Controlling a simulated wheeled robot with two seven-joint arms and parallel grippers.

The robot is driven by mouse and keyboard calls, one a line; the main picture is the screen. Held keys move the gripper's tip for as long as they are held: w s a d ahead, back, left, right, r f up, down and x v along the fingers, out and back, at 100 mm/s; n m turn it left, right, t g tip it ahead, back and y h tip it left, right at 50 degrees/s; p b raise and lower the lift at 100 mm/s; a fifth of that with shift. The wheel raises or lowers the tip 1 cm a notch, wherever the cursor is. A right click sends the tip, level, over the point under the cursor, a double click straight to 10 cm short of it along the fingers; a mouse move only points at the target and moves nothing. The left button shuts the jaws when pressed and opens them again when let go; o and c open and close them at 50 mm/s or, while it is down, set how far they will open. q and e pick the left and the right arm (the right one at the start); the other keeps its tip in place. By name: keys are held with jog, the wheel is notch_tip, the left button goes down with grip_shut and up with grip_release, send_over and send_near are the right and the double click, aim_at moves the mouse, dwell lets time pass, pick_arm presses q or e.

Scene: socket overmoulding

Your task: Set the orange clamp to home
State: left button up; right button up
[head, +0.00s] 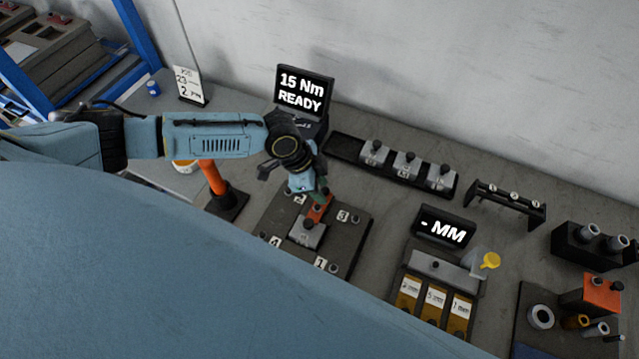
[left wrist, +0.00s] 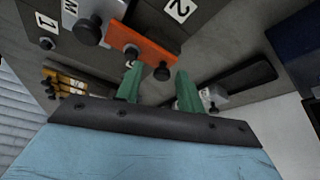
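The orange clamp (head: 319,211) lies on the dark fixture plate (head: 349,238), against a grey metal block (head: 307,234) marked with a letter. In the left wrist view the clamp (left wrist: 138,45) is an orange bar with a dark knob (left wrist: 162,72) at its near end. My left gripper (head: 321,194) is right over the clamp's far end. Its green fingers in the left wrist view (left wrist: 158,88) are apart, with the knob just ahead of the gap between them; I cannot tell whether they touch it. My right gripper is not in view.
To the right are a tray of grey blocks (head: 333,149), an "- MM" display (head: 444,229) and gauge bins (head: 434,297).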

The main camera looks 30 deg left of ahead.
pick_arm(q)
jog(key=shift+s+d+r, duration=0.1)
jog(key=shift+d, duration=0.05)
jog(key=shift+r, duration=0.2)
jog(key=v, duration=1.3)
jog(key=shift+s+f, duration=0.1)
jog(key=shift+f, duration=0.1)
